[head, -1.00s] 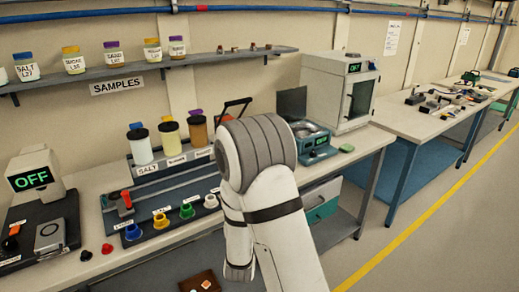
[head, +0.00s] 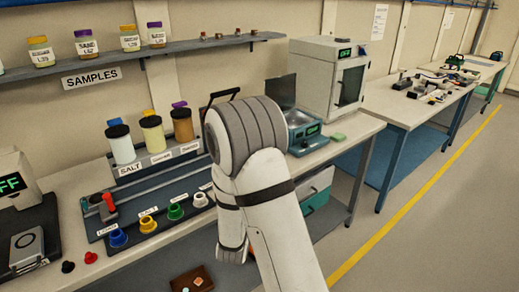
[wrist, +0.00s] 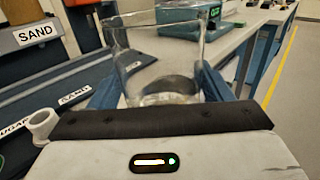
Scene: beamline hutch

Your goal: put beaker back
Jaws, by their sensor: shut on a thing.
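A clear glass beaker (wrist: 158,62) stands between the blue fingers of my gripper (wrist: 160,92) in the wrist view. The gripper is shut on it, and the beaker looks upright. Its lower part shows a greyish ring, and I cannot tell whether it holds anything. In the head view my arm hides the gripper and the beaker.
A dosing rack (head: 155,163) with three capped jars stands left of my arm, with coloured funnels (head: 146,222) in front. A white oven (head: 327,80) stands behind the balance. A green pad (head: 338,137) lies near the bench edge. The sample shelf (head: 190,45) runs above.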

